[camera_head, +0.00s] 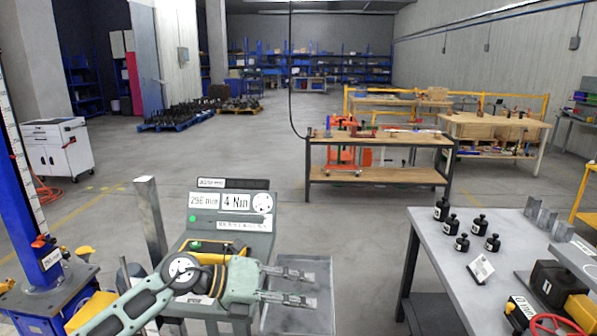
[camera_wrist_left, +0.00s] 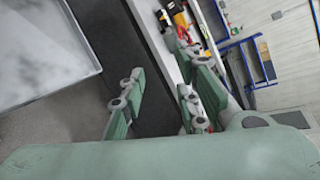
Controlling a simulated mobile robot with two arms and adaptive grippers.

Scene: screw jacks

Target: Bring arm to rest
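My left arm (camera_head: 130,308) comes in from the lower left of the head view. My left gripper (camera_head: 312,288) points right in front of the grey test machine, over a grey tray-like surface (camera_head: 312,322). Its two fingers are apart with nothing held between them. In the left wrist view, the same gripper (camera_wrist_left: 160,85) shows two separate green fingers with an empty gap. My right arm and right gripper are not in view.
The test machine (camera_head: 233,200) with its "4 Nm" display stands just behind my left gripper. A blue column (camera_head: 28,215) stands at the left. A grey table (camera_head: 425,240) at the right holds several black knobbed pieces (camera_head: 462,243). Open floor (camera_head: 340,230) lies between.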

